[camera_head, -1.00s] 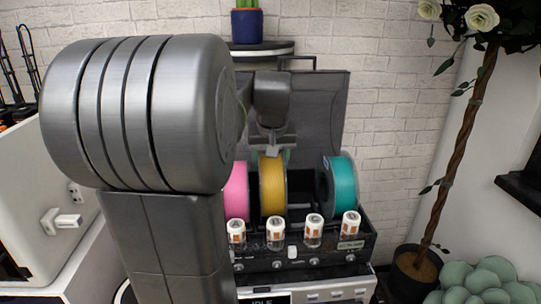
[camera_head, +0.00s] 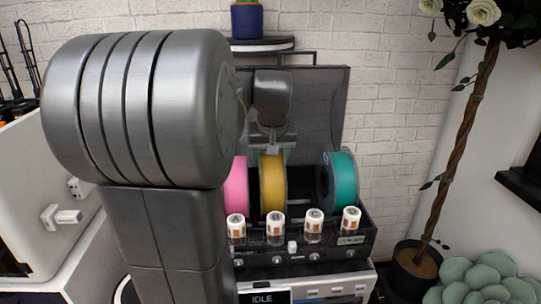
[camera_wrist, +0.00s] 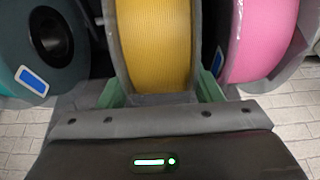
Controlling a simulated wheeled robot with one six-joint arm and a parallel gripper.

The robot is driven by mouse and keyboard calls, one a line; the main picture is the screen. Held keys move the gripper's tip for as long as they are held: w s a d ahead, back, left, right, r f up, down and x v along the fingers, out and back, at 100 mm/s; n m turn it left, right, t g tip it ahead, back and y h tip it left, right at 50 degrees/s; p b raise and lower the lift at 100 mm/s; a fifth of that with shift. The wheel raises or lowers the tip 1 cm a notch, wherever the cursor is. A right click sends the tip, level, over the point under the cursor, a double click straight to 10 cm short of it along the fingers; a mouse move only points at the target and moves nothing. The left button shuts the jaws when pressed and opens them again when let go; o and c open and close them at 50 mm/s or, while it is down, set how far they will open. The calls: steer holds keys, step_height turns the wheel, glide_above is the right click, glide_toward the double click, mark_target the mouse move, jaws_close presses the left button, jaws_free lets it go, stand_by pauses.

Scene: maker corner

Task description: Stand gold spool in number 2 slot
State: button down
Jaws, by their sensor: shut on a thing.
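The gold spool (camera_head: 272,184) stands upright in the dark multi-slot holder (camera_head: 352,238), between the pink spool and an empty gap. My gripper (camera_head: 270,150) is at its top from behind and above. In the wrist view the gold spool (camera_wrist: 155,45) sits between the two green fingers (camera_wrist: 158,92), which are shut on its sides. The pink spool (camera_head: 237,186) stands close on its left in the head view. The teal spool (camera_head: 340,180) stands farther right, beyond the gap. Slot numbers are not readable, and the gold spool's lower edge is hidden behind the holder's front.
Several white-capped clear containers (camera_head: 275,226) line the holder's front. Its dark raised lid (camera_head: 325,105) stands behind the spools. A shelf with a blue pot (camera_head: 246,22) is above. A potted climbing plant (camera_head: 415,270) is at the right.

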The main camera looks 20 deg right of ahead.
steer(key=shift+c, duration=1.8)
jaws_free()
steer(key=shift+s+f, duration=0.1)
steer(key=v, duration=1.4)
steer(key=x, duration=1.2)
